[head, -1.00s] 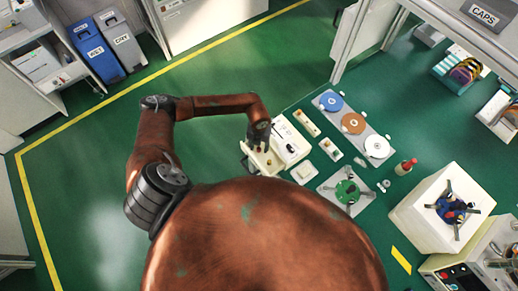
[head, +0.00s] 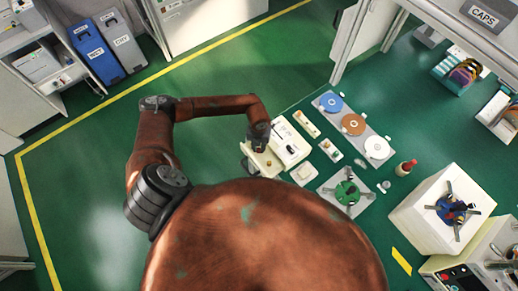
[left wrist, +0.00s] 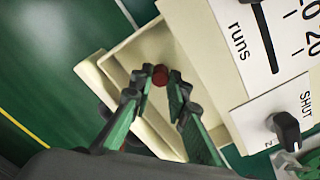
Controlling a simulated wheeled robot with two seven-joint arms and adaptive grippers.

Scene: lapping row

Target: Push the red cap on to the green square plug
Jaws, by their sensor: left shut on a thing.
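My left gripper (head: 260,138) is over the cream box and its pale tray at the middle of the head view. In the left wrist view its two fingers (left wrist: 160,82) are shut on a small round red cap (left wrist: 160,75), just above the pale tray. The cap is too small to make out in the head view. I cannot make out the green square plug in either view; the fingers and hand hide part of the tray. My right gripper is not in view.
The cream box (head: 291,142) with a "runs" scale and dark switch (left wrist: 286,128) adjoins the tray (head: 256,159). Open green floor lies left.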

